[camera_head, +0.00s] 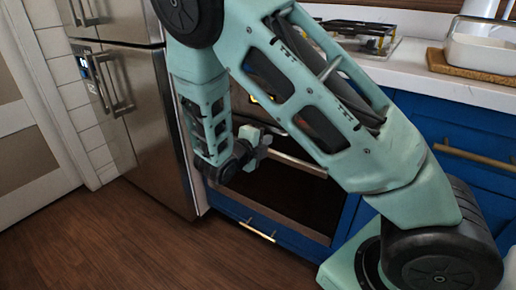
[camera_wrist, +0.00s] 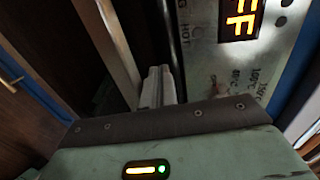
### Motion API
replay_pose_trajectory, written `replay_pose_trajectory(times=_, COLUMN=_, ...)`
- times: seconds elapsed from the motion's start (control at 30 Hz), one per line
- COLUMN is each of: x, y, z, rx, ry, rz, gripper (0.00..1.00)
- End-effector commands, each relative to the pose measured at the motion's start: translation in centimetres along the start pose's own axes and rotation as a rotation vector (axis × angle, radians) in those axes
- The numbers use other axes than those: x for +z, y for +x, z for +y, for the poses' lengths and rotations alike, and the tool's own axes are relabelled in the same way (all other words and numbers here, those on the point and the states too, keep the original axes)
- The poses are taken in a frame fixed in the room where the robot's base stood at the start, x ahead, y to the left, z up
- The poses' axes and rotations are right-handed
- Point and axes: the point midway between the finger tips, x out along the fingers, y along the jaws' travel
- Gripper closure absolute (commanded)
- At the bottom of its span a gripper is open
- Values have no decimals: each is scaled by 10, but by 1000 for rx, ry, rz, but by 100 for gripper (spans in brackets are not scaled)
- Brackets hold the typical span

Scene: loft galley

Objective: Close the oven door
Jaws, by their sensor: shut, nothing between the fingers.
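The oven sits under the counter, largely hidden behind my arm. In the head view its door (camera_head: 290,196) shows as a dark panel with a pale bar along the top. In the wrist view a pale bar (camera_wrist: 108,42) runs at left, with a dark gap between it and the control panel (camera_wrist: 215,65). I cannot tell how far the door stands open. My gripper (camera_head: 263,148) is in front of the upper oven, close to the pale bar. Its fingers (camera_wrist: 160,87) are shut and empty, beside the panel; contact cannot be told.
A steel fridge (camera_head: 140,110) stands left of the oven. Blue cabinets with brass handles (camera_head: 475,157) are at right, and a blue drawer (camera_head: 250,226) lies below the oven. A hob (camera_head: 355,35) and a white dish (camera_head: 482,52) are on the counter. The wooden floor at left is clear.

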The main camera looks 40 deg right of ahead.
Motion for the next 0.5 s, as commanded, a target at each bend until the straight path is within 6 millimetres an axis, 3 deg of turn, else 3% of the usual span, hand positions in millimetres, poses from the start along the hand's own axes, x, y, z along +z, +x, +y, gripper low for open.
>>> replay_pose_trajectory(times=0.5, x=0, y=10, z=-3, rx=4, ry=1, rz=0, gripper=100)
